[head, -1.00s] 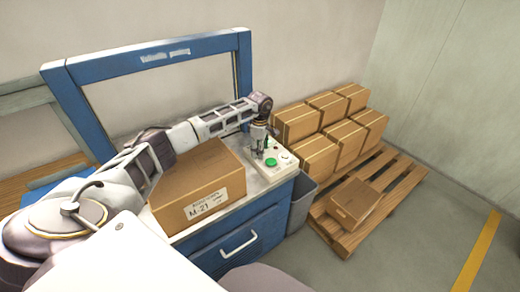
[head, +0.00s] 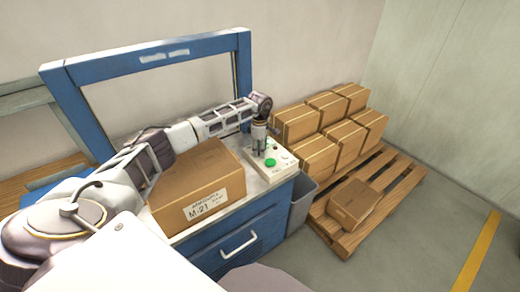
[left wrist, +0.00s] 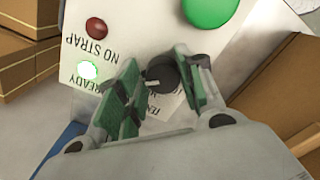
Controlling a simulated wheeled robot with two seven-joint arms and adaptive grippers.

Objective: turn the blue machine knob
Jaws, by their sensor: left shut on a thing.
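The blue machine (head: 150,58) has a white control panel (head: 283,160) at its right front corner. In the left wrist view, a dark round knob (left wrist: 165,72) with a light pointer sits on this panel, below a large green button (left wrist: 208,10). My left gripper (head: 259,147) points down at the panel. In the left wrist view, its green-padded fingers (left wrist: 160,78) stand on both sides of the knob and are shut on it. The pointer faces left in that view. In the head view the gripper hides the knob. My right gripper does not show.
A red lamp (left wrist: 96,27) marked "NO STRAP" and a lit green lamp (left wrist: 87,70) marked "READY" are on the panel. A cardboard box (head: 195,185) stands left of the gripper. A grey bin (head: 302,200) and a pallet (head: 345,240) with boxes are to the right.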

